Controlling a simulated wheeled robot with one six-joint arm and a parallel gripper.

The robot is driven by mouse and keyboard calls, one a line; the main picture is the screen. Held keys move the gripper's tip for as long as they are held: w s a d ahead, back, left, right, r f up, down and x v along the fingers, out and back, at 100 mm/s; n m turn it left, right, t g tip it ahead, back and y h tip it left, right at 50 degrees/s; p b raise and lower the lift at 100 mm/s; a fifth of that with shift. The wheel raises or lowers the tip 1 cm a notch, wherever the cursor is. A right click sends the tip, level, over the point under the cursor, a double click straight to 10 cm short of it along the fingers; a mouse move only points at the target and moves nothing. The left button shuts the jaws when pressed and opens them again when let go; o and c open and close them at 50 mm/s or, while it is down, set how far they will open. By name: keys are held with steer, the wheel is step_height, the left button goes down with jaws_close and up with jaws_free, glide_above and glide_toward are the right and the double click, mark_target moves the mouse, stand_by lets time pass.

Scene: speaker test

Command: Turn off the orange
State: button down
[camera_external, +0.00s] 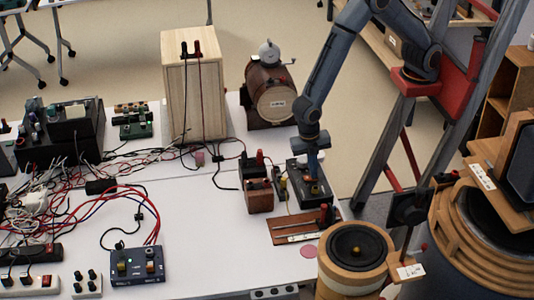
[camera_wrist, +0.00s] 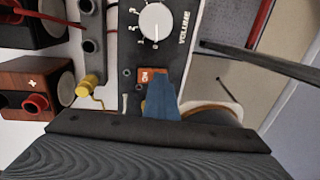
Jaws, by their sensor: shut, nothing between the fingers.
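A small orange switch (camera_wrist: 146,74) with white marks sits on the black box (camera_wrist: 137,55), below the white volume knob (camera_wrist: 155,21) in the wrist view. The same black box (camera_external: 301,172) stands near the table's right edge in the external view. My gripper (camera_wrist: 160,77) is shut and empty, its blue tip beside and partly over the switch's right side. I cannot tell whether it touches. In the external view my gripper (camera_external: 314,168) points down at the box. The switch's position cannot be read.
A yellow plug (camera_wrist: 84,90) and wooden blocks with red terminals (camera_wrist: 36,103) lie left of the box. A round speaker (camera_external: 357,248) stands in front at right. Tangled wires (camera_external: 70,190) cover the left table.

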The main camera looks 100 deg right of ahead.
mark_target(307, 178)
steer(key=shift+w+f, duration=0.1)
steer(key=shift+w, duration=0.65)
steer(key=shift+r, duration=0.55)
step_height(307, 178, up, 13)
steer(key=w, duration=0.2)
steer(key=shift+b, duration=0.4)
steer(key=shift+s+f, duration=0.1)
steer(key=shift+s+r+b, duration=0.2)
steer(key=shift+s+b, duration=0.45)
steer(key=shift+b, duration=0.35)
